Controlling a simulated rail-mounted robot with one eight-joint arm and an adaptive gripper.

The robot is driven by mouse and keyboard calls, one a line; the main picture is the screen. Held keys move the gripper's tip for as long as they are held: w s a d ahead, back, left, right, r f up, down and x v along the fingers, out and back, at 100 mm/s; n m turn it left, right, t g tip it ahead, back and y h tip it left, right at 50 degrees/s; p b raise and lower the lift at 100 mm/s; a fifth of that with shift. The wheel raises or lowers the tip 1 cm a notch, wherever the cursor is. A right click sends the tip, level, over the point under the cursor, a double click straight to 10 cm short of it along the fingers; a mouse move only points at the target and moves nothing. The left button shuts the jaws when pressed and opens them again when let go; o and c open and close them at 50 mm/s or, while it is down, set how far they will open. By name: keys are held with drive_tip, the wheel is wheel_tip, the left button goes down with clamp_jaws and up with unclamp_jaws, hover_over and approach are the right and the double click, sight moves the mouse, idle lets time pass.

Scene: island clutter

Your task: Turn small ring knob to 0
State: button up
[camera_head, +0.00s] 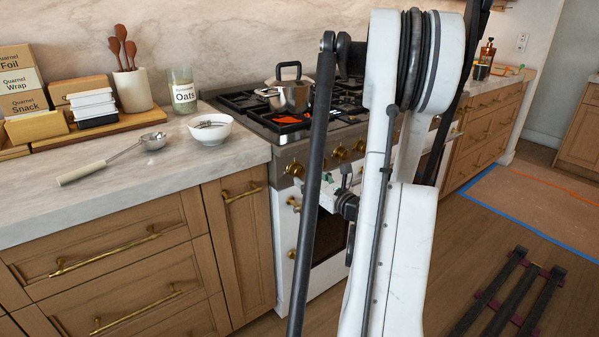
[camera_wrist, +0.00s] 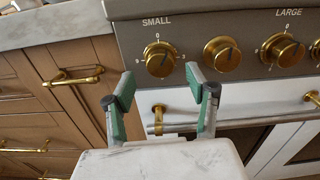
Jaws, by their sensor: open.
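The small ring knob (camera_wrist: 160,60) is a round brass knob under the word SMALL on the stove's grey front panel, at the panel's left end. A 0 is printed above it. A dark mark on its face seems to tilt up and to the right, but it is too small to read surely. My gripper (camera_wrist: 160,78) is open, with green-padded fingers spread to either side just below the knob in the wrist view. Nothing is between the fingers, and they seem apart from the knob. In the head view the leftmost knob (camera_head: 295,170) is near my gripper, partly hidden behind my arm.
Another brass knob (camera_wrist: 222,54) sits close to the right, then the LARGE knob (camera_wrist: 282,50). A brass oven handle mount (camera_wrist: 158,118) lies below. A pot (camera_head: 290,95) stands on the stove. A ladle (camera_head: 110,158) and white bowl (camera_head: 210,130) sit on the left counter.

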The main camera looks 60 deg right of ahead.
sight(300, 172)
drive_tip(key=shift+b+x, duration=0.35)
drive_tip(key=shift+x, duration=2.35)
drive_tip(key=shift+c, duration=0.3)
drive_tip(key=c, duration=1.1)
